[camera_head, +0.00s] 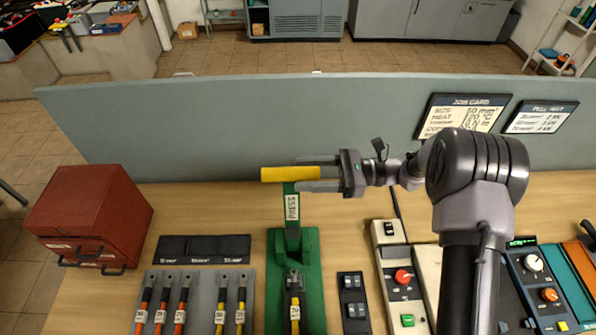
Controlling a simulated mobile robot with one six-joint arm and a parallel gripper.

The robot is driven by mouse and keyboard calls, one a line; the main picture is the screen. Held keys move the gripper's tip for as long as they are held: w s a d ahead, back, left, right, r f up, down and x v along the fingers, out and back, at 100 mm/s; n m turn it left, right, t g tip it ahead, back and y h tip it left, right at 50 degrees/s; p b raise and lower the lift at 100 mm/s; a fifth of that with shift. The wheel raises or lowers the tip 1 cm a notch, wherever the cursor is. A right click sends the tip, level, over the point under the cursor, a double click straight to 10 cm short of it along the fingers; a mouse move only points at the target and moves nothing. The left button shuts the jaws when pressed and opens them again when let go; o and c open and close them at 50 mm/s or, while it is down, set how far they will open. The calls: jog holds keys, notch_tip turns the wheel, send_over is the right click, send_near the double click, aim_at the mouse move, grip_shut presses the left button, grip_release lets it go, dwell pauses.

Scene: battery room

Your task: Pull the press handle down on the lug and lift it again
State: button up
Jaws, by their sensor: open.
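The press (311,277) is a green frame standing on the bench with a label reading PRESS on its upright lever. Its yellow handle (285,174) lies level across the top and points left. My gripper (316,174) reaches in from the right with its two fingers pointing left, spread apart at the right part of the handle. One finger is above the handle in the picture and one below it; I cannot tell whether either touches.
A red drawer box (90,212) stands at left. A grey rack (194,300) holds several tagged cables. A black switch block (353,300) and control boxes (402,290) stand right of the press. A grey-green panel (230,125) closes the bench's back.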

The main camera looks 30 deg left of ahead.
jog(key=shift+x, duration=0.75)
jog(key=shift+s+a, duration=0.2)
jog(key=shift+w+a, duration=0.1)
grip_shut()
jog(key=shift+r, duration=0.1)
dwell(0.5)
